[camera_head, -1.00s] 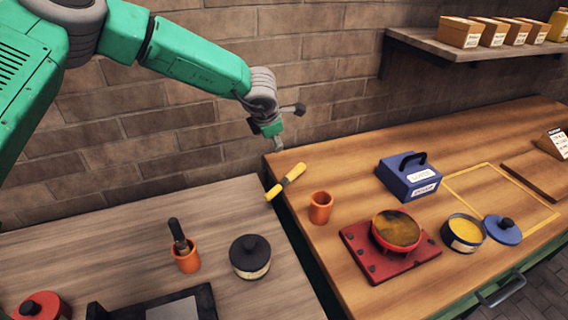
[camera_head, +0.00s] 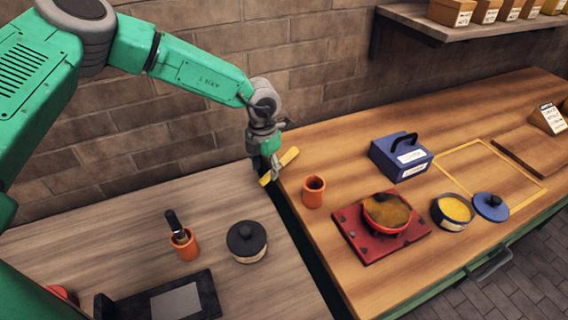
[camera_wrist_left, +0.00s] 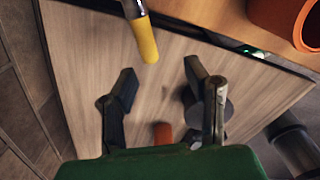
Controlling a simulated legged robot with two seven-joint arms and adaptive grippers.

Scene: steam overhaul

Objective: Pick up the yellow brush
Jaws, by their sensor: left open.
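The yellow brush (camera_head: 289,157) lies at the left end of the brown wooden bench, near the gap beside the grey bench. My left gripper (camera_head: 268,170) hangs over it in the head view and hides its middle. In the left wrist view, the brush's yellow handle (camera_wrist_left: 147,40) and grey middle band show at the top, just beyond the fingertips. My left gripper's two fingers (camera_wrist_left: 160,78) stand apart there, with nothing between them. The far end of the brush is cut off in that view. My right gripper is not in view.
An orange cup (camera_head: 313,192) stands close to the brush's right. Farther right are a blue box (camera_head: 399,160) and a red plate (camera_head: 352,238) bearing a round pan (camera_head: 386,212). A black-lidded pot (camera_head: 246,240) stands on the grey bench. A brick wall rises behind.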

